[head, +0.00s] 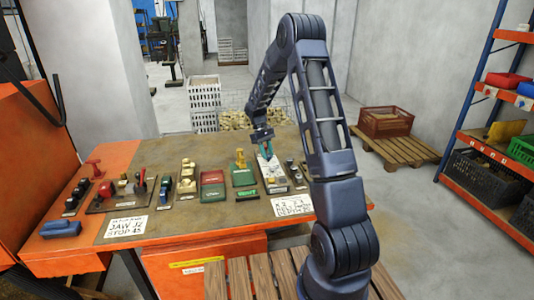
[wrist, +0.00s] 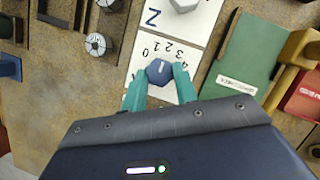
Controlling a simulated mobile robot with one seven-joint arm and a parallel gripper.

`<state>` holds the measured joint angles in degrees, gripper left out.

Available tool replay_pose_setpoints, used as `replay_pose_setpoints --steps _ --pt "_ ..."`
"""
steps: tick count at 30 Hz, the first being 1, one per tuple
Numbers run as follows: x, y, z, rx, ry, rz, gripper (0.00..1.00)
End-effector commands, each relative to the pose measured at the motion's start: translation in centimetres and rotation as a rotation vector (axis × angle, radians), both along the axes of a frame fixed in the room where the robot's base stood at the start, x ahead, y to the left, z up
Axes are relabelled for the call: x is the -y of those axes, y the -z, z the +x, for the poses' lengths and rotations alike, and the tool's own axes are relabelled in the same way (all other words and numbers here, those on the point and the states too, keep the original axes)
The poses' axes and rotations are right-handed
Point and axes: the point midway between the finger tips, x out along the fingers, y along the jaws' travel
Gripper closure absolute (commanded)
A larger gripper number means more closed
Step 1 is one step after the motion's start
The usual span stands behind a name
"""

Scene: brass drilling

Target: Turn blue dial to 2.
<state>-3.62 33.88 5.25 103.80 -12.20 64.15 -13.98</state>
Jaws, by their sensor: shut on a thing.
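The blue dial (wrist: 159,72) is a six-sided knob on a white plate (wrist: 203,26), with the numbers 0 to 4 in an arc along its upper side in the wrist view. A short white mark on the dial points roughly up at the middle of the arc; I cannot tell exactly which number it meets. My gripper (wrist: 161,77) has its two teal fingers on opposite sides of the dial, shut on it. In the head view my gripper (head: 267,151) is down at the white plate (head: 273,181), and the dial is too small and covered to make out.
A grey knob (wrist: 184,4) sits on the same plate, and round knobs (wrist: 97,44) stand to the left. A green plate (wrist: 236,70) and a red block (wrist: 304,98) lie to the right. In the head view, several other fixtures line the workbench (head: 225,222).

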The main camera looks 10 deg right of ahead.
Motion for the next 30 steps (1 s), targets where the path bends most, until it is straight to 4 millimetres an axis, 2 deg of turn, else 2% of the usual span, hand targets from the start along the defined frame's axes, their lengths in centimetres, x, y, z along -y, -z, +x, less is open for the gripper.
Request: replay_pose_setpoints --steps 1,4,16,20,30 --pt "0.0 0.0 0.0 0.001 0.000 0.000 0.69" --pt "0.0 0.0 0.0 0.001 0.000 0.000 0.49" --pt "-0.1 -0.6 0.3 0.002 -0.001 0.001 0.49" --pt "-0.5 -2.2 0.8 0.004 -0.001 0.000 0.49" --pt "-1.6 -7.7 2.8 0.003 -0.002 0.000 0.49"
